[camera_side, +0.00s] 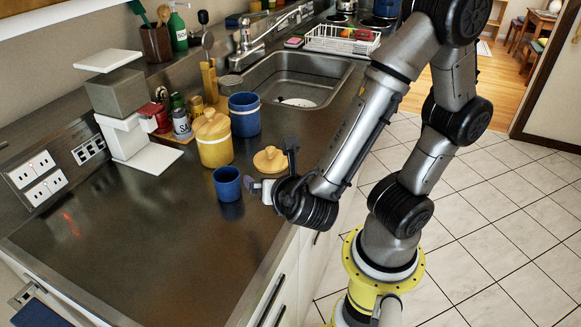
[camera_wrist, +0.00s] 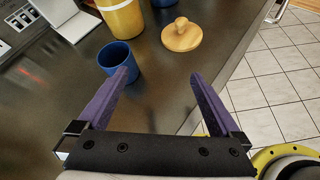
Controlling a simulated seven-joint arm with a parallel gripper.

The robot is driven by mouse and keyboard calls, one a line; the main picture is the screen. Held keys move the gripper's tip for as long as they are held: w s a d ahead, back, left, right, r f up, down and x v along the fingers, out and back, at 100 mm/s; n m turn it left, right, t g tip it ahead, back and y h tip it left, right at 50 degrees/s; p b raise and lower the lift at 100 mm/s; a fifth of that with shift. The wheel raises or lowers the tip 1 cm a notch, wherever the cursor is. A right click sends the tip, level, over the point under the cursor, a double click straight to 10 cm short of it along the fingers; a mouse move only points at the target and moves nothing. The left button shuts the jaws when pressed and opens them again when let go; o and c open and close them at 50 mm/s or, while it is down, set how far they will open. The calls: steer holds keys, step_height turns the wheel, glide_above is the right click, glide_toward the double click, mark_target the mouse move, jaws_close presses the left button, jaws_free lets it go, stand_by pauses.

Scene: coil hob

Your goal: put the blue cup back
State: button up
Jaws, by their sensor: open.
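The blue cup (camera_side: 228,184) stands upright on the dark counter, in front of the yellow canister. In the wrist view the blue cup (camera_wrist: 119,62) is just beyond the tip of the left finger, its dark inside showing. My gripper (camera_side: 257,185) is close to the right of the cup in the side view, low over the counter near its front edge. In the wrist view my gripper (camera_wrist: 160,77) has its two purple fingers spread wide, with only bare counter between them. I cannot tell whether the left finger touches the cup.
A yellow lid (camera_side: 270,160) with a knob lies on the counter behind my gripper. A lidded yellow canister (camera_side: 213,140) and a larger blue canister (camera_side: 245,114) stand behind the cup. A white and grey appliance (camera_side: 130,115) is at the back left. The front left counter is clear.

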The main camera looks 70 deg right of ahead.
steer(key=s+d+r+m+g+y, duration=0.15)
steer(key=s+d+m+g, duration=0.3)
steer(key=m, duration=0.45)
steer(key=s+a+r+m+t+y, duration=0.1)
steer(key=s+r+m+y, duration=0.1)
steer(key=m, duration=0.5)
steer(key=s+a+r+m+t+y, duration=0.1)
steer(key=s+a+r+m+y, duration=0.1)
steer(key=r+m+y, duration=0.3)
steer(key=m, duration=0.2)
steer(key=shift+a+r+m, duration=0.25)
steer(key=shift+r+m, duration=0.1)
steer(key=shift+m, duration=0.05)
